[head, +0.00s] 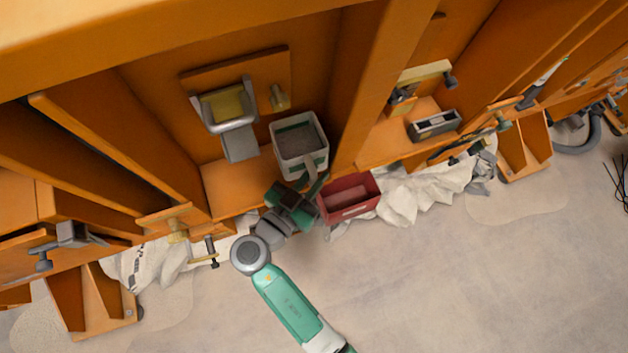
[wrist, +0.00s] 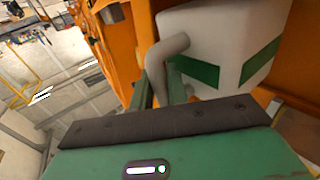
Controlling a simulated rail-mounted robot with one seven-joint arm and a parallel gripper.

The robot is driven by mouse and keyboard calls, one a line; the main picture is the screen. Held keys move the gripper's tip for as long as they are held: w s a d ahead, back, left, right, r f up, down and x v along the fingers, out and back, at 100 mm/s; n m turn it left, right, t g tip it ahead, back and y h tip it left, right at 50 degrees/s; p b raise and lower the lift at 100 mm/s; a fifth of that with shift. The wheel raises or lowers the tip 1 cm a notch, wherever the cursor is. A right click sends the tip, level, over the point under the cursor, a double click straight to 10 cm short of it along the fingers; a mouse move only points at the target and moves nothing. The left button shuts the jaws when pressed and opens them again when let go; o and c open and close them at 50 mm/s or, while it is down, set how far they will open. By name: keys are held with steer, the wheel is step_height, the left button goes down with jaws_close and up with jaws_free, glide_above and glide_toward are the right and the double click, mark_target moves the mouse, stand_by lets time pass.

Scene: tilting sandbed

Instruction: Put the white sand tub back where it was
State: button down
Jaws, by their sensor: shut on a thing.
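The white sand tub (head: 300,159) is a square-topped tub with grey sand inside, over the orange shelf (head: 235,187) in the head view. In the wrist view the tub (wrist: 215,40) is white with green bands and a thick, light handle (wrist: 158,62). My gripper (head: 311,184) is at the tub's front side, shut on its handle. In the wrist view my gripper's green fingers (wrist: 158,92) are at the handle's lower end. The tub looks roughly upright. Its underside is hidden, so I cannot tell whether it touches the shelf.
A red open bin (head: 349,198) is just right of my gripper. A grey chute with a yellow inside (head: 226,106) is on the back panel, left of the tub. An orange upright beam (head: 372,85) stands close on the tub's right. White sacks (head: 420,192) lie below.

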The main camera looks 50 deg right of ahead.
steer(key=shift+f, duration=1.6)
steer(key=shift+f+b, duration=0.2)
steer(key=shift+b, duration=0.25)
steer(key=c, duration=1.4)
jaws_free()
steer(key=shift+o, duration=0.2)
steer(key=shift+r, duration=0.1)
steer(key=shift+a+p, duration=0.2)
steer(key=shift+p, duration=0.1)
steer(key=s+a, duration=0.1)
steer(key=a, duration=1)
steer(key=shift+a+b, duration=0.3)
